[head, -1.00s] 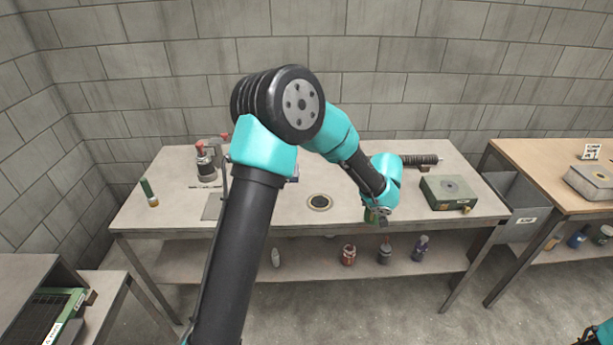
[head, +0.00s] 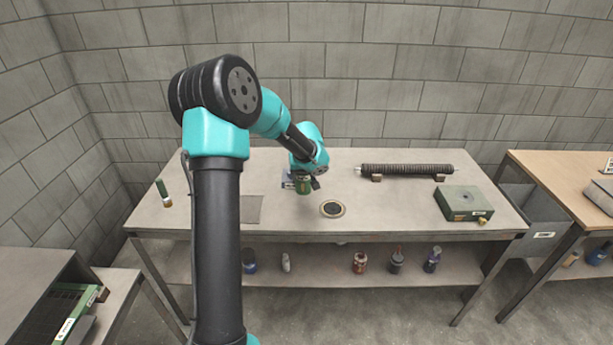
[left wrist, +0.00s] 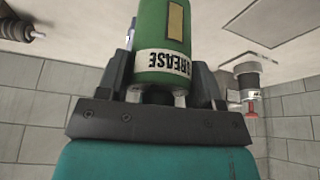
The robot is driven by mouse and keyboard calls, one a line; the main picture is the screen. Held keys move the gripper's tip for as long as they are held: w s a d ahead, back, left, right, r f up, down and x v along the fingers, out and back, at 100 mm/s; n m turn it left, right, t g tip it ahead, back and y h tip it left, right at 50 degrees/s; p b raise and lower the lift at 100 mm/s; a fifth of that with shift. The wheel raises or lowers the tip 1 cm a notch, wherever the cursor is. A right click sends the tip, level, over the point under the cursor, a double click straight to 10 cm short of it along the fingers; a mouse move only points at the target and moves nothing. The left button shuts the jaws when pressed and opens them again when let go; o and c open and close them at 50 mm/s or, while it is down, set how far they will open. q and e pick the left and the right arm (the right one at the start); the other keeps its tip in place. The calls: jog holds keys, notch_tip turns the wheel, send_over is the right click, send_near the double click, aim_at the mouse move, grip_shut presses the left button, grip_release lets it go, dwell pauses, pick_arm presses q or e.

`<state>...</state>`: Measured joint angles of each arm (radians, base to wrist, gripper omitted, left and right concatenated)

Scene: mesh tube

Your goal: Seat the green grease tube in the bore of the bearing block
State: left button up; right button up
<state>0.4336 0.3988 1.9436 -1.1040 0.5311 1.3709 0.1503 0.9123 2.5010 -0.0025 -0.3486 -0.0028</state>
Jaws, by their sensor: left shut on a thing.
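The green grease tube (left wrist: 163,40), with a white GREASE label, is between the jaws of my left gripper (left wrist: 165,85) in the left wrist view. The tube's far end is out of the wrist view. My right gripper is not in view.
A ribbed rod (head: 407,169) lies on supports at the back right. A red-capped container (left wrist: 248,85) shows in the left wrist view. Bottles (head: 396,262) stand on the lower shelf.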

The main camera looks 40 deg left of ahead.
pick_arm(q)
jog(key=shift+s+a+r, duration=0.2)
jog(key=shift+s+a, duration=0.35)
jog(key=shift+a, duration=0.3)
jog(key=w+a+f, duration=0.1)
jog(key=w+a, duration=0.9)
jog(key=a, duration=0.2)
jog(key=shift+w+f, duration=0.25)
jog(key=shift+w, duration=0.1)
jog(key=shift+f, duration=1.75)
jog(key=shift+f, duration=0.15)
jog(key=o, duration=1.1)
